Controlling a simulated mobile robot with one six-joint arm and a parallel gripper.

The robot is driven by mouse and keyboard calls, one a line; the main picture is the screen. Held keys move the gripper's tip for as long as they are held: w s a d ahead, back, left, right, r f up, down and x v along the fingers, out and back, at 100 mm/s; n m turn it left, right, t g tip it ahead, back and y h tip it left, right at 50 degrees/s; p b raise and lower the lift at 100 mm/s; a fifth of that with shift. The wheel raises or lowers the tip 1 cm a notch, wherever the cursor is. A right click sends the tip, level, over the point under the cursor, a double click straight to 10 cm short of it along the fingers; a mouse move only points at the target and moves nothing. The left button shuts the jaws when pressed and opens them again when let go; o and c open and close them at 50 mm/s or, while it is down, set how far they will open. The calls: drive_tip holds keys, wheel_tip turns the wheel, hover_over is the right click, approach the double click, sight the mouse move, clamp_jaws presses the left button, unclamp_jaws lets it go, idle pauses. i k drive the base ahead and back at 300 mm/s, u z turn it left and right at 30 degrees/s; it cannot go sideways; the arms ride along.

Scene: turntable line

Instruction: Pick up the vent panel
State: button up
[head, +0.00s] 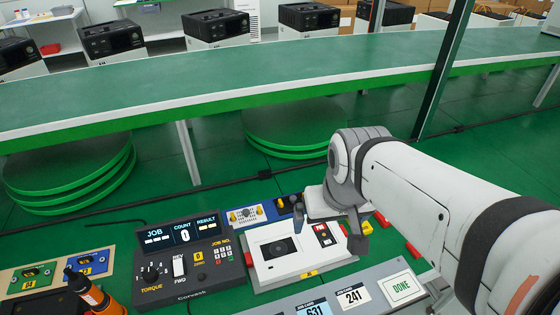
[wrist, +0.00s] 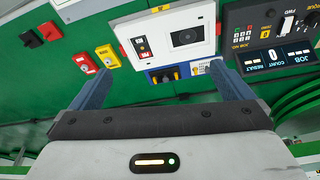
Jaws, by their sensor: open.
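I cannot tell whether the plate is separate from the unit. My gripper (head: 350,232) is at the unit's right side in the head view, partly covering that edge. In the wrist view my gripper (wrist: 164,85) is open, its two fingers apart with nothing held between them.
A torque controller (head: 190,260) stands left of the unit, and a blue panel (head: 246,215) lies behind it. Red and yellow switches (wrist: 108,57) are on the other side. Number cards (head: 355,296) and a DONE sign (head: 402,287) are in front. A conveyor (head: 250,75) runs behind.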

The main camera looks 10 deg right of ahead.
sight(289, 201)
drive_tip(key=u, duration=0.9)
drive_tip(key=k, duration=1.3)
drive_tip(key=z, duration=0.55)
drive_tip(key=i, duration=1)
